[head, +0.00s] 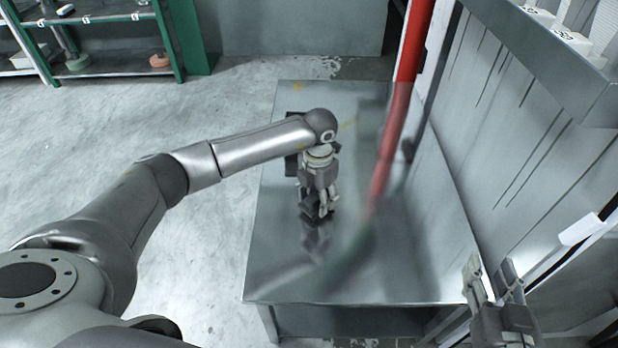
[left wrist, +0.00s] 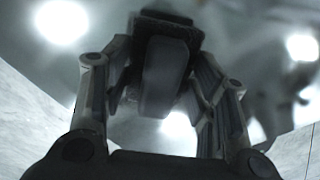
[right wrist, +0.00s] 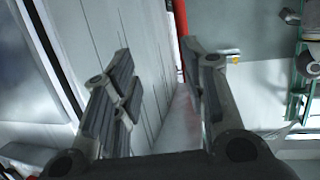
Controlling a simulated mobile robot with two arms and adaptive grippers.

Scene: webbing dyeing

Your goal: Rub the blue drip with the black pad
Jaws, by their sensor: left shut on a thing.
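My left gripper (head: 319,208) is over the middle of the metal table, pointing down and shut on the black pad. In the left wrist view the black pad (left wrist: 164,75) is a dark block between the two fingers, with a wider dark part at its far end. In the head view it is mostly hidden by the fingers, close to the tabletop; I cannot tell whether it touches. I cannot make out a blue drip in any view. My right gripper (head: 490,280) is at the lower right, beside the table, its fingers apart and empty (right wrist: 160,95).
The shiny metal table (head: 285,275) has faint yellow marks at its far end and blurred reflections. A red pipe (head: 412,45) stands behind it. Grey panels with dark streaks (head: 520,120) rise on the right. A green shelf (head: 110,65) stands far left. The floor left is clear.

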